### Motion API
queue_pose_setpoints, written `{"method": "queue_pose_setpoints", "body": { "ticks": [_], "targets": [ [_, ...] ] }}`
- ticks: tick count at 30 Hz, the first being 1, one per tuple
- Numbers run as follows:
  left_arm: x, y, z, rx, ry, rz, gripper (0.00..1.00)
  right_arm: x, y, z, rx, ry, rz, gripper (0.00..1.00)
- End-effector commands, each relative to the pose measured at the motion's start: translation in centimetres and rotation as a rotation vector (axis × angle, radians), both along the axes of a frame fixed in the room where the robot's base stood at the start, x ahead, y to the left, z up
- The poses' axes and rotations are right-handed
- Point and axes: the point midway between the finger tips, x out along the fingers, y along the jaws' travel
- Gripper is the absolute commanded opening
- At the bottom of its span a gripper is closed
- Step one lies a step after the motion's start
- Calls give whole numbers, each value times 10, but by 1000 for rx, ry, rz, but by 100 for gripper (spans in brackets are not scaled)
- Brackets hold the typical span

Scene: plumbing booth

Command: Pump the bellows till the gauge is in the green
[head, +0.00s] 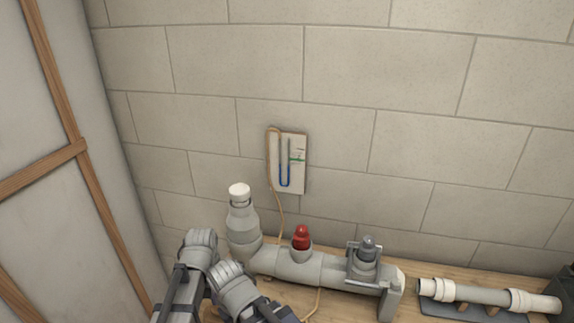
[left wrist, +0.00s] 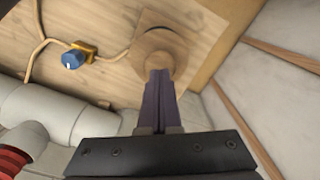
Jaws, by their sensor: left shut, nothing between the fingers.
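The gauge (head: 288,163) is a pale board on the wall with a U-shaped tube. Blue liquid shows in its lower bend, and a green mark sits higher at the right; the exact level is too small to read. A round wooden disc (left wrist: 172,42) on a wooden board, possibly the top of the bellows, shows in the left wrist view. My left gripper (left wrist: 160,76) is shut and empty, its fingertips over the disc's near edge; I cannot tell whether they touch. In the head view my left arm hides that spot. My right gripper is not in view.
A grey pipe (head: 315,268) with a white-capped upright (head: 241,215), a red plug (head: 301,238) and a grey fitting (head: 367,257) lies on the bench. A tan hose and a blue-handled valve (left wrist: 72,60) are near. A white pipe (head: 480,294) lies at the right.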

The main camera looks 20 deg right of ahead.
Motion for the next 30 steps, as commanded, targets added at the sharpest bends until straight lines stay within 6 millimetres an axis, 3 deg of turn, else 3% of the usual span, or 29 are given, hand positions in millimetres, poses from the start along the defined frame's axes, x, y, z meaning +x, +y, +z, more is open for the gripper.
{"method": "queue_pose_setpoints", "body": {
  "ticks": [11, 30],
  "targets": [
    [0, 0, -2, 0, 0, 0, 0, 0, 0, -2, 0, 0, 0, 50],
    [0, 0, -33, 0, 0, 0, 0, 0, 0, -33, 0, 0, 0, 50]
  ]
}}
